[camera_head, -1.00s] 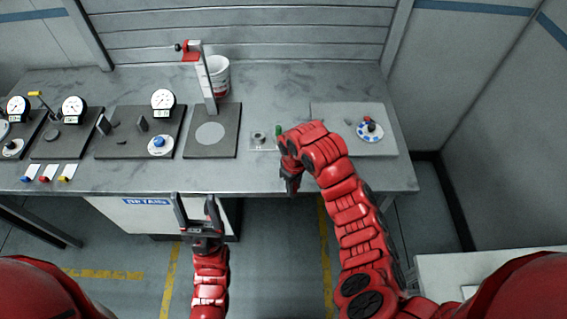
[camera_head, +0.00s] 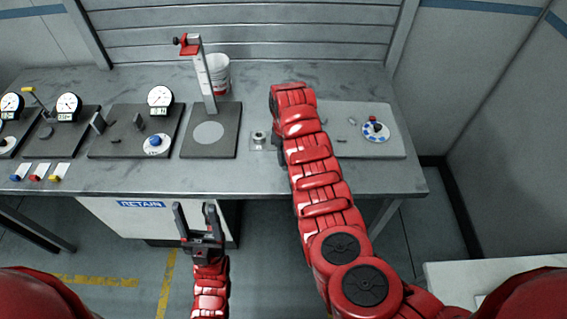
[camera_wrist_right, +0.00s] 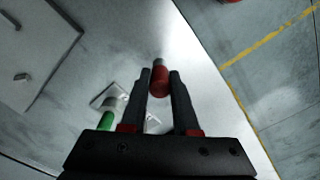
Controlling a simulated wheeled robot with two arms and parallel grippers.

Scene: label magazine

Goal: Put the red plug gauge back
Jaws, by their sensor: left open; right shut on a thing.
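The red plug gauge (camera_wrist_right: 159,82), a red cylinder with a grey tip, is held between the fingertips of my right gripper (camera_wrist_right: 160,77) in the right wrist view. The table surface shows beyond it. In that view a green piece (camera_wrist_right: 107,119) with a grey end is beside a light plate (camera_wrist_right: 110,97), to the left of my fingers. In the head view my right forearm hides the right gripper, the red gauge and the green piece. My left gripper (camera_head: 195,208) is open and empty, in front of the table edge.
A grey ring (camera_head: 259,138) sits on a small light plate left of my right arm. A height stand (camera_head: 207,80) and a white bucket (camera_head: 219,74) are behind it. A grey board with a blue-and-white disc (camera_head: 375,130) is at right. Dial gauges (camera_head: 161,97) stand at left.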

